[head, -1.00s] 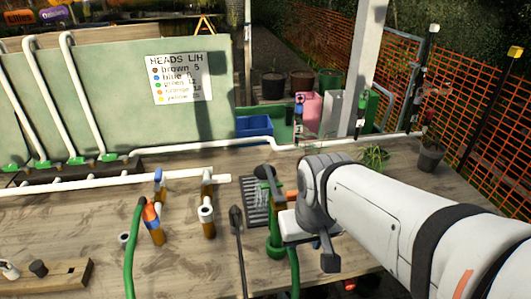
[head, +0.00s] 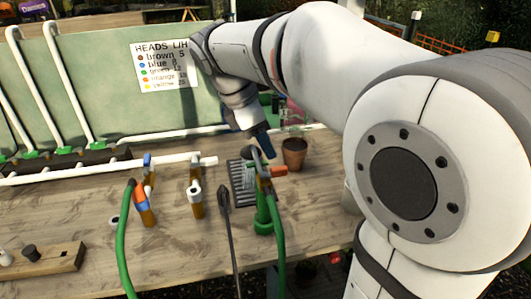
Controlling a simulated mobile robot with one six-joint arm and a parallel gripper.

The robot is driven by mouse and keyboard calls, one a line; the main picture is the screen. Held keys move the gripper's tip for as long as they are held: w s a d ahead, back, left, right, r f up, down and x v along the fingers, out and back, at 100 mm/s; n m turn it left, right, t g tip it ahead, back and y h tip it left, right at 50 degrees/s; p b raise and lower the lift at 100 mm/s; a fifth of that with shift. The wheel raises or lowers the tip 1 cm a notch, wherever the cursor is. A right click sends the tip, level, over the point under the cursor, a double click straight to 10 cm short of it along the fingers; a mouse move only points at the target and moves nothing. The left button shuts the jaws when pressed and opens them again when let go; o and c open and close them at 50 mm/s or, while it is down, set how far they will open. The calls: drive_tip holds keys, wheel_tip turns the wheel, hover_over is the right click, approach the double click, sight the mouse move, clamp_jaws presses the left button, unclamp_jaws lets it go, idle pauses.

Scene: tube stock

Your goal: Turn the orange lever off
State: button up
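The orange lever (head: 279,171) sticks out to the right from the top of a green standpipe (head: 264,215) on the wooden bench. A green hose (head: 279,235) hangs from the same fitting. My gripper (head: 263,148) points down from the upper left, its dark tip just above and behind the lever in the picture. I cannot tell whether it touches the fitting. Its fingers are too small and dark to show whether they are open. A second tap at the left has an orange and blue body (head: 140,196) and its own green hose (head: 121,250).
A grey slotted grate (head: 242,185) lies left of the standpipe, with a plant pot (head: 294,153) behind right. A white pipe (head: 100,172) with upright stubs runs across the left. A dark rod (head: 229,235) stands in front. A sign (head: 166,64) hangs on the green panel.

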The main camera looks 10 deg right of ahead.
sight(279, 168)
drive_tip(key=x, duration=0.7)
drive_tip(key=shift+d+f+b, duration=0.1)
drive_tip(key=shift+f+b, duration=0.15)
drive_tip(key=shift+b, duration=0.05)
